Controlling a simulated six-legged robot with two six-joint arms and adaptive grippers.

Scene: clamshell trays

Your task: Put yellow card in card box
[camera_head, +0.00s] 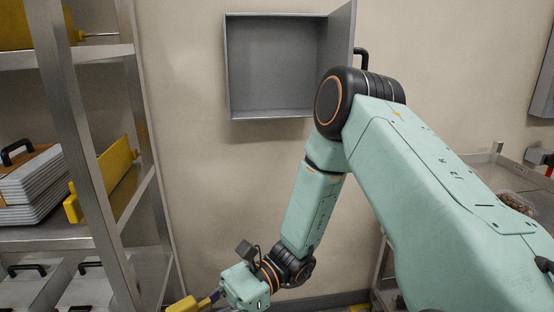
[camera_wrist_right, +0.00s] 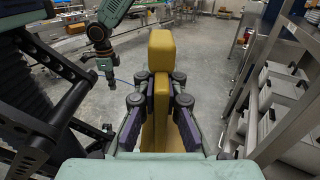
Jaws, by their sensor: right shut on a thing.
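The card box is a grey open metal box (camera_head: 272,68) on the beige wall in the head view, with its door swung out to the right and its inside empty. My right gripper (camera_head: 212,300) is low at the bottom edge of the head view, below the box and well apart from it. It is shut on the yellow card (camera_head: 183,304). In the right wrist view, both fingers (camera_wrist_right: 160,108) press on the sides of the card (camera_wrist_right: 160,50). A teal arm with a dark end (camera_wrist_right: 106,68) hangs in the right wrist view; its jaw state is too small to tell.
A metal shelf rack (camera_head: 85,140) stands at the left, with a yellow board (camera_head: 104,178) and grey clamshell trays (camera_head: 32,186). A trolley (camera_head: 480,160) stands at the right behind my right arm. The wall below the box is clear.

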